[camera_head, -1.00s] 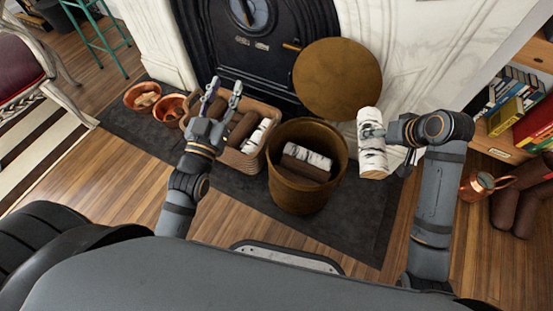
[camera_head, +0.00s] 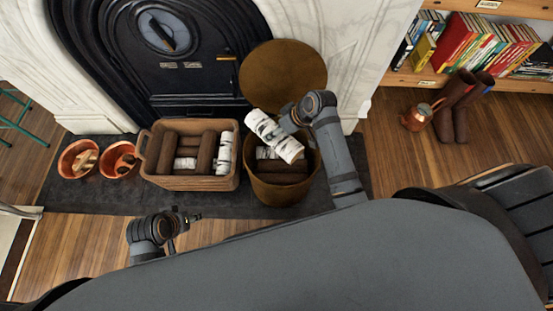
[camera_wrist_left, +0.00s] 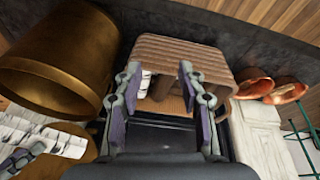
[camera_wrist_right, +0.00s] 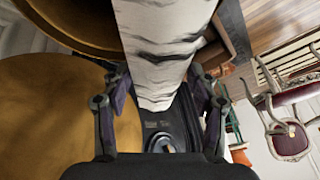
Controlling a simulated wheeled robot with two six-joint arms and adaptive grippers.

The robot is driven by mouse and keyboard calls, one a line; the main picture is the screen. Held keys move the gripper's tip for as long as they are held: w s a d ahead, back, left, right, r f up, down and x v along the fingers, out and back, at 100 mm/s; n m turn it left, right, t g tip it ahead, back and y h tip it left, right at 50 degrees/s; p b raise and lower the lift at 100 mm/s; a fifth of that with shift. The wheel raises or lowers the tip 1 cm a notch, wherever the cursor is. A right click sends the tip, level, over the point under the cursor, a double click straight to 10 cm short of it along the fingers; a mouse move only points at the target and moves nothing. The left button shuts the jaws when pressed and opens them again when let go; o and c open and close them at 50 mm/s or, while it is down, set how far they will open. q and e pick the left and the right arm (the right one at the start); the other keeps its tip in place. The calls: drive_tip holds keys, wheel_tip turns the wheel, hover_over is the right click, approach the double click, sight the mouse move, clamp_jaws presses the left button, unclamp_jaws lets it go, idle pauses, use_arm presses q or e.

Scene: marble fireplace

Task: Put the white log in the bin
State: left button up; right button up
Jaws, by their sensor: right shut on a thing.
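The white birch log (camera_head: 272,136) is held tilted over the brass-coloured bin (camera_head: 282,190), with its upper left end past the rim. My right gripper (camera_head: 292,122) is shut on it; in the right wrist view the log (camera_wrist_right: 165,45) lies between the fingers (camera_wrist_right: 160,95). The bin holds another white log (camera_head: 265,153), partly hidden, and a brown log (camera_head: 282,166). My left gripper (camera_head: 190,218) is low in front of the wicker basket (camera_head: 192,183). In the left wrist view its fingers (camera_wrist_left: 158,80) are apart and empty.
The basket left of the bin holds brown and white logs. Two copper bowls (camera_head: 78,160) stand further left. A round brass lid (camera_head: 283,75) leans behind the bin by the black fireplace door (camera_head: 160,50). Boots (camera_head: 460,105) and a copper jug (camera_head: 416,118) stand right.

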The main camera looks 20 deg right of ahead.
use_arm(q)
drive_tip(key=w+r+t+b, duration=0.55)
drive_tip(key=w+t, duration=0.35)
drive_tip(key=w, duration=0.3)
drive_tip(key=w+r+t, duration=0.5)
drive_tip(key=r, duration=0.6)
drive_tip(key=shift+a+r, duration=0.15)
drive_tip(key=shift+r, duration=0.15)
use_arm(e)
wheel_tip(320, 180, down, 14)
use_arm(q)
wheel_tip(320, 180, up, 16)
drive_tip(key=s+t+b, duration=0.1)
drive_tip(key=t+b, duration=0.1)
drive_tip(key=t, duration=0.5)
drive_tip(key=shift+s+f+m+h, duration=0.2)
drive_tip(key=shift+m+h, duration=0.1)
drive_tip(key=shift+h, duration=0.1)
use_arm(e)
wheel_tip(320, 180, down, 4)
drive_tip(key=shift+r, duration=0.2)
drive_tip(key=shift+f, duration=0.15)
use_arm(q)
drive_tip(key=shift+s+r+t, duration=0.1)
drive_tip(key=shift+r+t, duration=0.2)
drive_tip(key=shift+r, duration=0.05)
use_arm(e)
drive_tip(key=shift+f, duration=0.3)
